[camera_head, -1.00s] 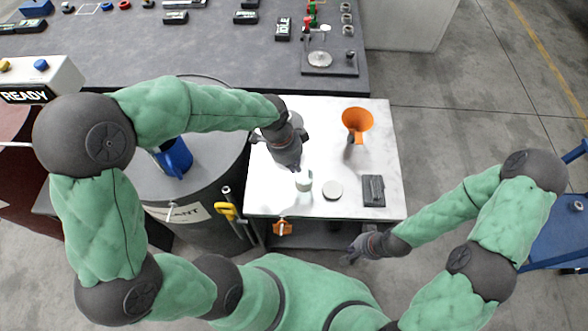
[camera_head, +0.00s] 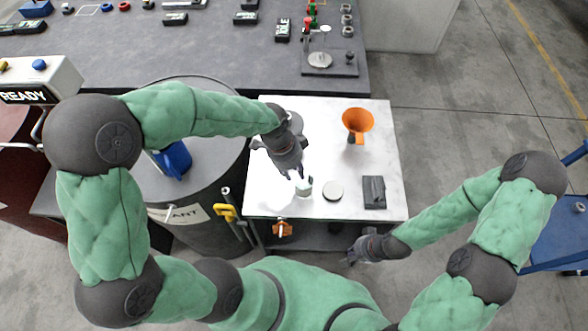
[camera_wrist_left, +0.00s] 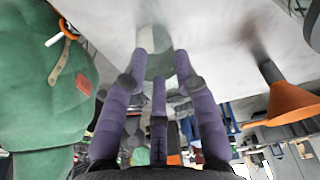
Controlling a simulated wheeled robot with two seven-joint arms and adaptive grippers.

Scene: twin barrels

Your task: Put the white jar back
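The small white jar (camera_head: 304,188) stands on the white tabletop (camera_head: 355,175), near its front edge. My left gripper (camera_head: 297,174) reaches down to it from behind and partly covers it in the head view. In the left wrist view the purple fingers (camera_wrist_left: 161,62) are spread, and the pale greenish jar (camera_wrist_left: 156,66) shows between and beyond their tips. I cannot tell whether they touch it. My right gripper (camera_head: 357,252) hangs in front of the table, away from the jar; its fingers are too small to judge.
A round white-topped disc (camera_head: 332,191) and a dark block (camera_head: 374,192) lie right of the jar. An orange funnel (camera_head: 357,121) stands behind them. A dark barrel (camera_head: 205,145) with a blue item (camera_head: 174,160) on top is at left. The middle of the tabletop is clear.

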